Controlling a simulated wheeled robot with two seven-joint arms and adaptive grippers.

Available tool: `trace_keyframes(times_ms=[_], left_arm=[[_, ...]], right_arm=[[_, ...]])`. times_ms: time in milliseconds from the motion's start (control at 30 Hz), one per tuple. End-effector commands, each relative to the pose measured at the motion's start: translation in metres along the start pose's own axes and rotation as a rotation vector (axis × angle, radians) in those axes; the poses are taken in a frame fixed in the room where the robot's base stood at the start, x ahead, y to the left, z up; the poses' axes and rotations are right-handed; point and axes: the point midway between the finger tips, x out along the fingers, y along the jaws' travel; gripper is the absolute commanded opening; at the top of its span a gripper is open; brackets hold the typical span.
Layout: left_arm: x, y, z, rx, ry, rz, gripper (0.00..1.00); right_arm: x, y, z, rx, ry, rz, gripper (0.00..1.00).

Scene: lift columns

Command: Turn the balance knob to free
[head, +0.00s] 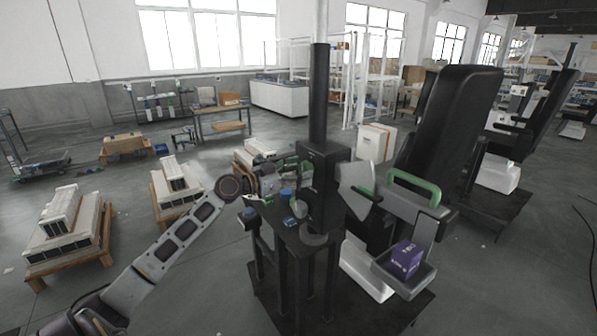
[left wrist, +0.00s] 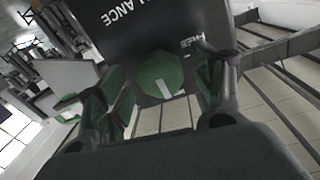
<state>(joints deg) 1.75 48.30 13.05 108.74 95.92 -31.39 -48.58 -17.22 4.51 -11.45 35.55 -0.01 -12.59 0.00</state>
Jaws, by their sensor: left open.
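The balance knob (left wrist: 160,75) is a round green knob with a white mark at its lower edge in the left wrist view. It sits on a dark panel (left wrist: 150,22) with white lettering that appears upside down; "LANCE" and "FREE" can be read, with FREE at the knob's upper right. My left gripper (left wrist: 160,98) is open, its green-padded fingers on either side of the knob, with gaps visible. In the head view my left gripper (head: 272,184) is beside the black lift column (head: 318,120); the knob cannot be made out there. My right gripper is not in view.
A dark stand (head: 310,235) with small blue items is below the gripper. To its right are a tall black padded back (head: 453,125), a green handle (head: 414,186) and a tray (head: 410,277) with a purple box (head: 406,258).

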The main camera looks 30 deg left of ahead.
Motion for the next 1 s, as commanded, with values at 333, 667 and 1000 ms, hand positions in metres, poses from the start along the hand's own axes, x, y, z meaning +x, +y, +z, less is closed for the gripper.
trace_keyframes(times_ms=[333, 667, 1000], left_arm=[[-0.0001, 0.0001, 0.0002, 0.000, 0.000, 0.000, 0.51], [-0.0001, 0.0000, 0.0001, -0.001, 0.000, 0.000, 0.22], [-0.0001, 0.0002, 0.0004, -0.054, 0.006, -0.001, 0.22]], right_arm=[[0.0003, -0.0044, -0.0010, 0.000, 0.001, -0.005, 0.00], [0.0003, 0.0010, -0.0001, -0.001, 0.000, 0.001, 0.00], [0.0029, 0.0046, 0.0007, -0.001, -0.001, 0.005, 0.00]])
